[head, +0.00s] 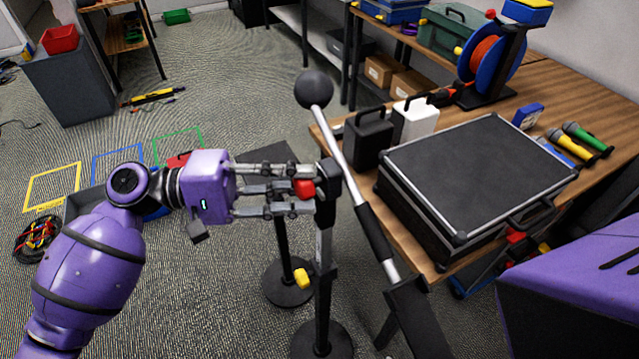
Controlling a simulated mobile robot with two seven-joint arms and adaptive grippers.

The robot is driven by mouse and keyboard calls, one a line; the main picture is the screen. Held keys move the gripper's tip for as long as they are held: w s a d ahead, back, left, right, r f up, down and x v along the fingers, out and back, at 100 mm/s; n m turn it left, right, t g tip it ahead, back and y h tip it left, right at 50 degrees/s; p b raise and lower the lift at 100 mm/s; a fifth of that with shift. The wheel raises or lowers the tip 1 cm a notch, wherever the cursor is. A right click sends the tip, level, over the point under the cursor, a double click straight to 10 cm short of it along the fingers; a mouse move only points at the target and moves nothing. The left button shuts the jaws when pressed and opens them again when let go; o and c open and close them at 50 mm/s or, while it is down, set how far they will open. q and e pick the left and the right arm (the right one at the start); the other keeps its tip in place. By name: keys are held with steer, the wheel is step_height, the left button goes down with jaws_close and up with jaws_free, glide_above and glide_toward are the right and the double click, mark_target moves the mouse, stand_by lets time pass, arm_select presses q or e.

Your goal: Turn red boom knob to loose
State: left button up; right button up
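The red boom knob (305,188) is at the top of a black upright stand (324,240), where the long boom pole (345,160) crosses. My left gripper (300,190) reaches in from the left with its grey fingers above and below the knob. The fingertips are very close to the knob; I cannot tell whether they touch it or are apart. My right gripper is out of view.
The boom slants from a dark ball (313,90) down to the lower right, close to the wooden table (420,262). A black case (478,175) lies there. A second round-based stand (287,284) is beside the first. Colored floor frames (118,163) lie at left.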

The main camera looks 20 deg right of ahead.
arm_select(q)
steer(key=shift+o, duration=1.2)
steer(key=shift+w+r, duration=0.1)
steer(key=shift+r, duration=0.35)
steer(key=shift+o, duration=0.3)
steer(key=shift+f, duration=0.15)
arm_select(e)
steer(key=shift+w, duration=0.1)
arm_select(q)
steer(key=shift+f, duration=0.1)
steer(key=v, duration=1.2)
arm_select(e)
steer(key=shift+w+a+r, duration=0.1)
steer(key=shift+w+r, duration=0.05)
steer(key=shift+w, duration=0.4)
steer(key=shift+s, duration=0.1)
